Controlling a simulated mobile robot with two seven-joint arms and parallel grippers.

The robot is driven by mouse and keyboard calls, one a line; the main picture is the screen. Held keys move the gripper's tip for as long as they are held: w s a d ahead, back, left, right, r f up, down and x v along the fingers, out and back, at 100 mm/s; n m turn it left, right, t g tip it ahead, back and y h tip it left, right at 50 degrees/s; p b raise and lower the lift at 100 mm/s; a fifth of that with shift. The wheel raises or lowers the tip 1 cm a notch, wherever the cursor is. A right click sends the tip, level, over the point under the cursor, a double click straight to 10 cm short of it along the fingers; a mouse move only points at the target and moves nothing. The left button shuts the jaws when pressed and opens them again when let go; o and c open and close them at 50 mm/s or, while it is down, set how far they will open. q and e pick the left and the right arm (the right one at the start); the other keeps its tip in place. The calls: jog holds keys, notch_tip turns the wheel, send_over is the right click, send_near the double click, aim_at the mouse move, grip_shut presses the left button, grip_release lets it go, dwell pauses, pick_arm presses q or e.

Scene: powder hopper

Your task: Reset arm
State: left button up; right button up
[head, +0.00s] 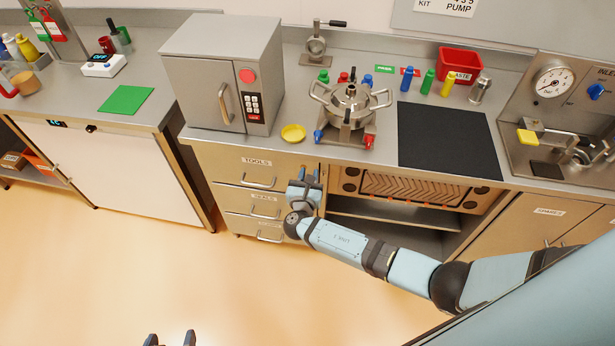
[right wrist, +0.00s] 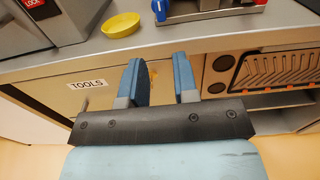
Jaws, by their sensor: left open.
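My right gripper (head: 305,176) is in front of the counter, below its front edge and beside the drawer labelled TOOLS (head: 256,162). In the right wrist view its blue fingers (right wrist: 161,80) stand apart with nothing between them. My right arm reaches in from the right. My left gripper (head: 170,340) shows only as two dark fingertips at the bottom edge of the head view, apart and with nothing visible between them. The rest of my left arm is out of view.
On the counter stand a grey box with a keypad (head: 226,80), a yellow dish (head: 293,133), a steel clamped vessel (head: 350,105), a black mat (head: 446,140), small coloured bottles and a red bin (head: 460,62). A pressure gauge (head: 553,83) is at right. Open floor (head: 120,270) lies at left.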

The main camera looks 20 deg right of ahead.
dwell(0.5)
jog(key=s+a+f+m+g+y, duration=0.2)
jog(key=s+f+m+g+y, duration=0.15)
jog(key=s+m, duration=0.45)
jog(key=s+a+f+m+g+y, duration=0.25)
jog(key=s+f+m+y, duration=0.25)
jog(key=s, duration=0.5)
jog(key=s+r+m+t+y, duration=0.2)
jog(key=s+r+m+y, duration=0.2)
jog(key=s+r+m, duration=0.5)
jog(key=s+m, duration=0.2)
jog(key=m, duration=0.2)
jog(key=shift+s+r+m, duration=0.15)
jog(key=shift+r+m, duration=0.05)
jog(key=shift+m, duration=0.1)
